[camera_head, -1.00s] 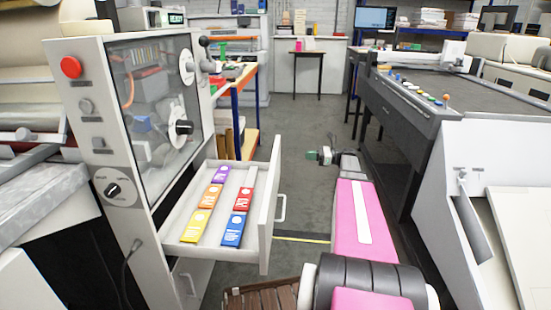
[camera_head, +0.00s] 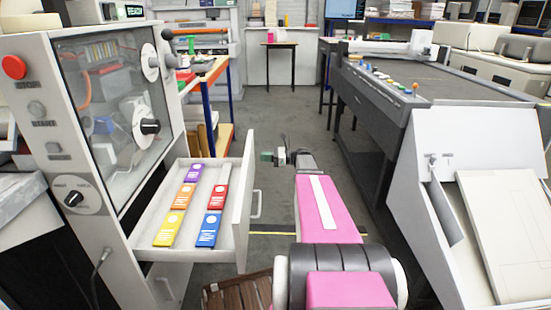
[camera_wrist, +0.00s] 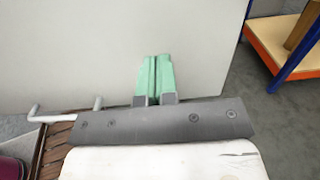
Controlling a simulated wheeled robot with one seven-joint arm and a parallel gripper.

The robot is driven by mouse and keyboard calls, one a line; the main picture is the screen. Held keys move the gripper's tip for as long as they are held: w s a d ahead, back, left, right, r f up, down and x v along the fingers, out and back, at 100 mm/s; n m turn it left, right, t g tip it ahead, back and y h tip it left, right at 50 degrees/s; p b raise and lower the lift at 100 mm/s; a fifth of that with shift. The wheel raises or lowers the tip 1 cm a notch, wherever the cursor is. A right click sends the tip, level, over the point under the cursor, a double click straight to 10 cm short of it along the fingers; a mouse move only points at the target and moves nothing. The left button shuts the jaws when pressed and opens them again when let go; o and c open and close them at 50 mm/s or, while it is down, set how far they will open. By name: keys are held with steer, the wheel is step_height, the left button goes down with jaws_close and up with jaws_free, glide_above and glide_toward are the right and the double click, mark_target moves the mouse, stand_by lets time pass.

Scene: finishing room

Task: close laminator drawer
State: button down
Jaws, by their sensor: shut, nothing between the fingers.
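The laminator (camera_head: 105,125) stands at the left, a grey cabinet with a clear window, knobs and a red button. Its drawer (camera_head: 141,235) is pulled out to the right and holds several coloured packets (camera_head: 184,200). The drawer front (camera_head: 243,205) has a bar handle (camera_head: 257,205) on its outer face. My gripper (camera_head: 268,157) is just past the far end of the drawer front, right of it in the picture. In the wrist view its green fingers (camera_wrist: 155,80) are together and empty, in front of a pale flat panel; contact cannot be told. The handle (camera_wrist: 60,112) shows at lower left there.
A slatted wooden pallet (camera_head: 240,292) lies on the floor below the drawer. A long grey table machine (camera_head: 385,110) and a white slanted panel (camera_head: 475,170) stand at the right. A blue-legged bench (camera_head: 210,85) is behind the laminator. The middle aisle floor is open.

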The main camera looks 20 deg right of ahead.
steer(key=shift+x, duration=1.5)
steer(key=x, duration=3.3)
steer(key=shift+w+a+f, duration=0.1)
steer(key=shift+w+a, duration=0.05)
steer(key=shift+a, duration=0.35)
